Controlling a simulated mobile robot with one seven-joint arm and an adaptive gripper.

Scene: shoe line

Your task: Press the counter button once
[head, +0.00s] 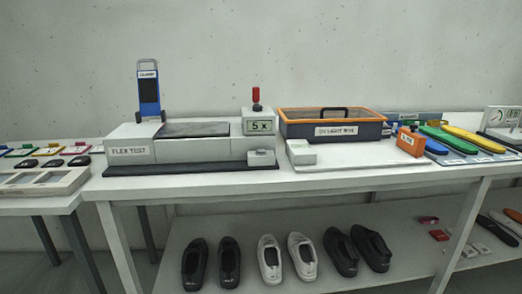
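The FLEX TEST machine (128,143) is a grey unit on a dark base on the white table. A lever with a red knob (256,95) stands upright on top of that box. A small light-grey block (262,157) sits low in front of the display. It may be the counter button, but it is too small to be sure. My gripper is not in view.
A blue, orange-rimmed box (334,131) stands right of the machine on a white base (370,163). A blue clamp-like stand (149,92) rises behind the machine. Coloured insoles (472,139) lie at the right. Several shoes rest on the lower shelf (400,252).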

